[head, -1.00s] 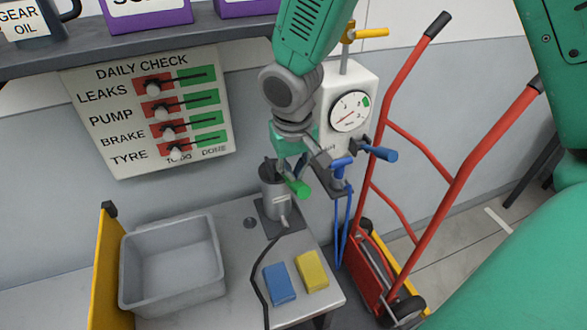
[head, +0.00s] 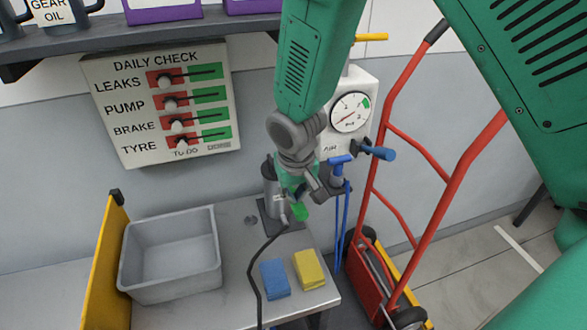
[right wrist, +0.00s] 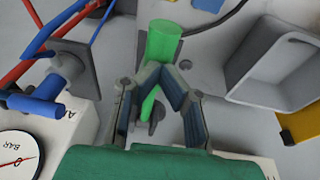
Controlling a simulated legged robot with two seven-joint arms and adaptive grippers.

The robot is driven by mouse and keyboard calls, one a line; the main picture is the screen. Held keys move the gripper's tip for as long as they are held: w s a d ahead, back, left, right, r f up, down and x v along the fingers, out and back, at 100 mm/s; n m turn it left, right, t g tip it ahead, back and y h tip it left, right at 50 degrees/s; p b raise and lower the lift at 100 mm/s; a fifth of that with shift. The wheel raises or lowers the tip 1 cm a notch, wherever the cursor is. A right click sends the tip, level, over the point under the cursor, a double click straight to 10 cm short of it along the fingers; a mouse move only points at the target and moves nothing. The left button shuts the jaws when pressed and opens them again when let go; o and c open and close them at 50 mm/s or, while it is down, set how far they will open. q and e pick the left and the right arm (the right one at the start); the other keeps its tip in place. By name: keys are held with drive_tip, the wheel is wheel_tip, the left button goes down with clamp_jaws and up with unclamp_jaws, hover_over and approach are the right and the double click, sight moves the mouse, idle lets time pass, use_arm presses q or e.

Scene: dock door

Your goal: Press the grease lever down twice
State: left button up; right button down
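The grease lever has a green handle (head: 300,212). It sticks out from a grey cylindrical pump (head: 270,185) on the metal bench top and slopes downward. My right gripper (head: 303,192) is right above the handle and hides part of it. In the right wrist view the green handle (right wrist: 163,38) runs beneath the fingertips (right wrist: 166,72). The tips are drawn together and appear to rest on the handle, not around it. The exact contact is hard to see. My left gripper is not in view.
A grey bin (head: 170,255), a blue block (head: 275,279) and a yellow block (head: 309,270) are on the bench (head: 235,290). A gauge unit (head: 350,110) with a blue-handled hose stands right behind my gripper. A red hand truck (head: 440,180) stands at right. A dark hose crosses the bench.

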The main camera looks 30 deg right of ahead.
drive_tip(key=shift+s+f, duration=0.15)
drive_tip(key=shift+f, duration=0.3)
drive_tip(key=shift+s+f, duration=0.3)
drive_tip(key=shift+s, duration=0.1)
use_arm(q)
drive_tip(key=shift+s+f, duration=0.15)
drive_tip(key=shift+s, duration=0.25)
use_arm(e)
drive_tip(key=shift+a+f, duration=0.1)
drive_tip(key=shift+f, duration=0.2)
